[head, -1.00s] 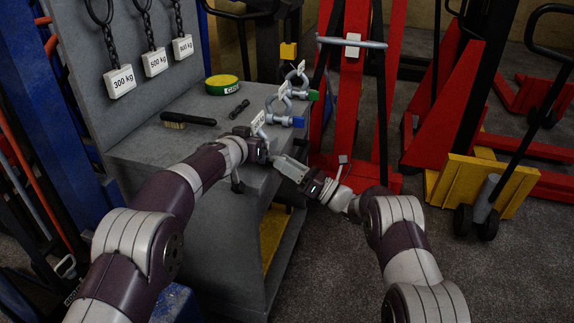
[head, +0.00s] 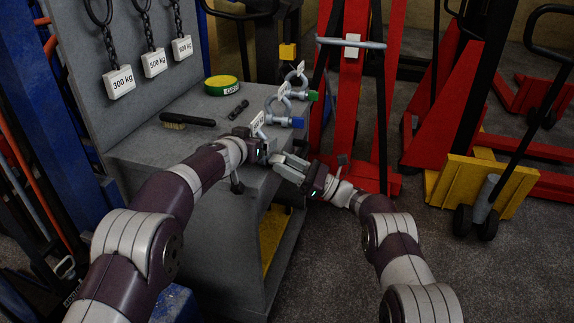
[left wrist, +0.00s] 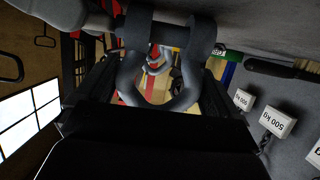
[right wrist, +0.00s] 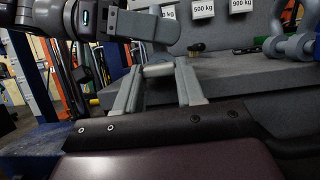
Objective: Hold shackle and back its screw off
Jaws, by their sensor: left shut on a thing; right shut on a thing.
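My left gripper (head: 266,152) is at the front edge of the grey bench, shut on a grey shackle. The shackle's bow (left wrist: 128,80) and the thick bar across its end (left wrist: 165,37) fill the upper middle of the left wrist view. My right gripper (head: 279,161) is just right of the left one, fingers pointing at it. In the right wrist view its two fingers (right wrist: 160,85) close on a pale, short cylinder (right wrist: 158,70), apparently the shackle's screw end. The contact is small and dark, and the screw's thread cannot be made out.
A blue-pinned shackle (head: 284,110) and a green-pinned one (head: 302,85) stand on the bench (head: 180,105) behind, with tags. Red jacks stand to the right.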

